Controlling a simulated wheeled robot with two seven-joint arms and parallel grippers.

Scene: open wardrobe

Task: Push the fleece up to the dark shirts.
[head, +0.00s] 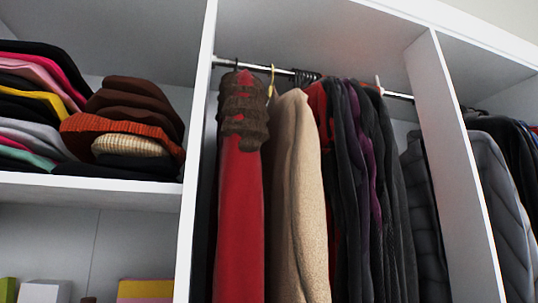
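A beige fleece (297,205) hangs from the metal rail (345,82) in the middle compartment. A gold hanger hook (271,78) shows above its left shoulder. The dark shirts (367,200) hang bunched to its right, black and grey with a purple one among them. A narrow red-orange garment (318,105) shows between the fleece and the dark shirts. Along most of its right edge the fleece overlaps these garments in the view, so I cannot tell whether they touch. Neither of my grippers is in view.
A red garment with a brown knit top (241,180) hangs just left of the fleece. White uprights (197,150) and (460,165) bound the compartment. A dark quilted jacket (425,215) hangs at its right side. Folded clothes (125,130) fill the left shelf.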

